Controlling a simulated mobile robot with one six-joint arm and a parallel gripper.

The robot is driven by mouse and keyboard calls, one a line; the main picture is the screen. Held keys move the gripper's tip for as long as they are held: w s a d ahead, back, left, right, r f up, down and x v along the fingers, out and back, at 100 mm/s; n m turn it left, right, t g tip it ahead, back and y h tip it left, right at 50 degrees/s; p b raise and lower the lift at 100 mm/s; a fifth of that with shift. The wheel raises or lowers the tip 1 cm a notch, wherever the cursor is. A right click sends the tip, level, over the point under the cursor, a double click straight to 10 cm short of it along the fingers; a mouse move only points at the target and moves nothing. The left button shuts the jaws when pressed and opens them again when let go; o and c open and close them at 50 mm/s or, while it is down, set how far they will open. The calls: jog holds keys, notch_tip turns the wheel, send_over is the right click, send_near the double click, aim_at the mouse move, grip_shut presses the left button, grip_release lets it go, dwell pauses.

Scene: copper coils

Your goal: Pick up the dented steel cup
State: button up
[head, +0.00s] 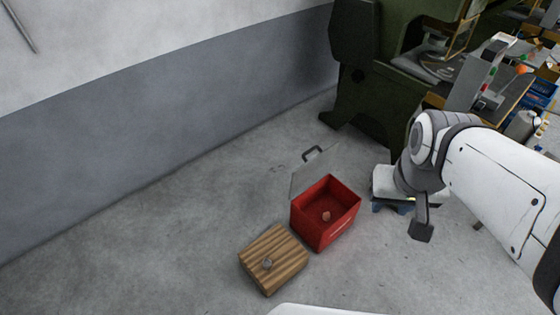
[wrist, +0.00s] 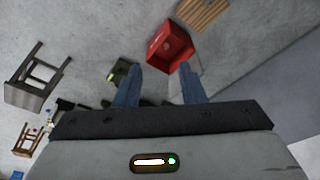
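A small grey cup (head: 267,264), apparently the dented steel cup, stands on a wooden block (head: 287,256) on the floor. Its dent is too small to make out. My gripper (head: 391,209) hangs to the right of the red box, up and right of the cup in the head view. In the wrist view, my gripper's two blue fingers (wrist: 160,76) are spread apart with nothing held between them. The wrist view shows part of the wooden block (wrist: 207,10) at its top edge, but I cannot see the cup there.
A red box (head: 310,232) with its grey lid (head: 312,172) raised stands beside the block and holds a small copper-coloured item (head: 326,215). A dark green machine (head: 370,100) stands behind. The wrist view shows a dark stool (wrist: 32,97). Floor left of the block is clear.

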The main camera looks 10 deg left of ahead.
aim_at(267, 262)
jog(key=shift+w, duration=0.25)
jog(key=shift+o, duration=0.3)
jog(key=shift+d+r, duration=0.1)
